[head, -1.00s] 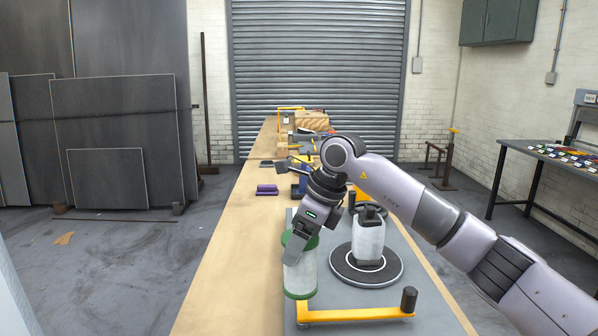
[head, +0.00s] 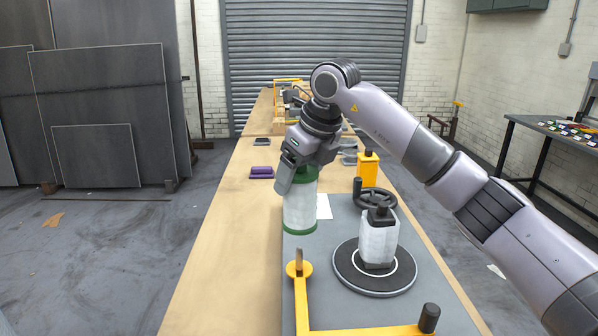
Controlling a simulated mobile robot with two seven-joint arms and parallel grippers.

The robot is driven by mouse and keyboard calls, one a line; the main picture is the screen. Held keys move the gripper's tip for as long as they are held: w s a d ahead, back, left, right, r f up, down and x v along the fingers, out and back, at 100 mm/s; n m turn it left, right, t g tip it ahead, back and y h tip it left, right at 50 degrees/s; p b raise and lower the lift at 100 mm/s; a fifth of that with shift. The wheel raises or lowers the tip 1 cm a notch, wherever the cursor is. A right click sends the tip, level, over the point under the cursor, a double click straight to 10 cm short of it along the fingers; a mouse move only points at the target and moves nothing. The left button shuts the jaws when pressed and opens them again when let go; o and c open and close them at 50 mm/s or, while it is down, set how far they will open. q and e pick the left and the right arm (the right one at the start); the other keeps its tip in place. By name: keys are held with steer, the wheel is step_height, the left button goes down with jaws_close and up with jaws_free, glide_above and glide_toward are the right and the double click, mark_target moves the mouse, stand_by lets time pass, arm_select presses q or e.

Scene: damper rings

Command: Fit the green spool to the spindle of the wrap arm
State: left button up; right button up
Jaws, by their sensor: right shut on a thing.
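The green spool (head: 300,212) is a white roll with green rims, upright in the head view. My right gripper (head: 289,186) is shut on its upper end, and the jaws hide part of the top rim. The yellow wrap arm (head: 302,305) lies in front, with its spindle (head: 299,260) standing bare on a round yellow end disc. The spool is beyond the spindle and apart from it. I cannot tell whether its base touches the surface below. My left gripper is not in view.
A wrapped white block (head: 378,240) stands on a dark turntable (head: 345,277) right of the spool. Behind it are a black handwheel (head: 374,198) and a yellow post (head: 368,166). A purple block (head: 261,172) lies on the wooden bench (head: 215,245), whose left side is mostly clear.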

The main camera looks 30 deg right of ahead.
mark_target(299, 196)
steer(key=shift+f+b, duration=1.3)
steer(key=shift+f, duration=1)
